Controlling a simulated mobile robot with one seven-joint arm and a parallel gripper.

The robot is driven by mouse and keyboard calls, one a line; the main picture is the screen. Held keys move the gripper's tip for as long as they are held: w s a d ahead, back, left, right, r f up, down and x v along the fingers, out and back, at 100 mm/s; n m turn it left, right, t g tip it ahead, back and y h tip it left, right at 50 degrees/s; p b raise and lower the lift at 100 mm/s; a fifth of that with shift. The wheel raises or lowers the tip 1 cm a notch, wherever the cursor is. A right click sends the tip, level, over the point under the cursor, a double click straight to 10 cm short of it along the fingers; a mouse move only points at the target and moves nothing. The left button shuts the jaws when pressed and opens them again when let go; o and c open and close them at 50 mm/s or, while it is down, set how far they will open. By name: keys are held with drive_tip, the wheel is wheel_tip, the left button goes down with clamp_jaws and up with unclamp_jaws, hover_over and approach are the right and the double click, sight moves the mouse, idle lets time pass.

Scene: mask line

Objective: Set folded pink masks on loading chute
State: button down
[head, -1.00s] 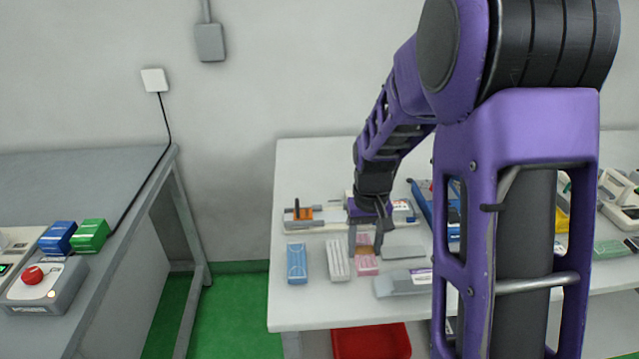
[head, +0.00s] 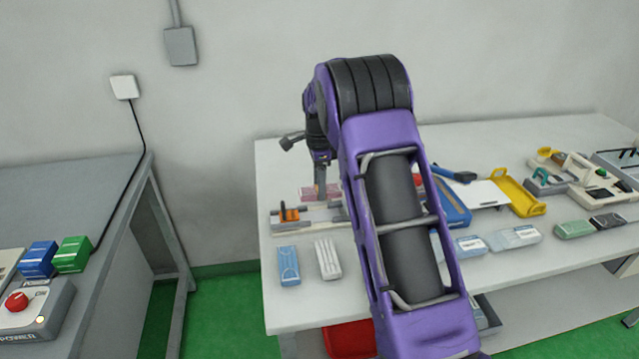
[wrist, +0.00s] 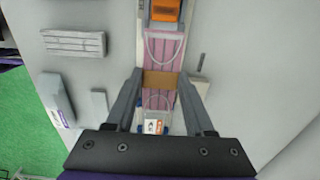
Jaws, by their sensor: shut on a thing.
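The folded pink masks (head: 312,194) form a stack with a brown band (wrist: 165,80) around the middle and white ear loops. My gripper (wrist: 161,88) is shut on this stack, with one finger on each long side at the band. In the wrist view the pink masks (wrist: 165,50) line up lengthwise with the loading chute (wrist: 167,25). In the head view they appear over or just above the chute (head: 315,217), which has an orange block (head: 289,214) at its left. Contact with the chute cannot be told. My arm hides the chute's right part.
Blue masks (head: 288,265) and white masks (head: 328,259) lie in front of the chute. A blue tray (head: 455,205), a yellow tray (head: 519,194) and several packets lie to the right. A red bin (head: 350,339) is below the table. The left bench (head: 60,180) stands apart.

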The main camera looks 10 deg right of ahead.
drive_tip(key=b, duration=0.4)
hover_over(319, 216)
drive_tip(key=shift+f, duration=3.5)
drive_tip(key=shift+f, duration=0.15)
drive_tip(key=shift+c, duration=1)
unclamp_jaws()
drive_tip(key=shift+r+p, duration=0.65)
drive_tip(key=shift+r, duration=0.35)
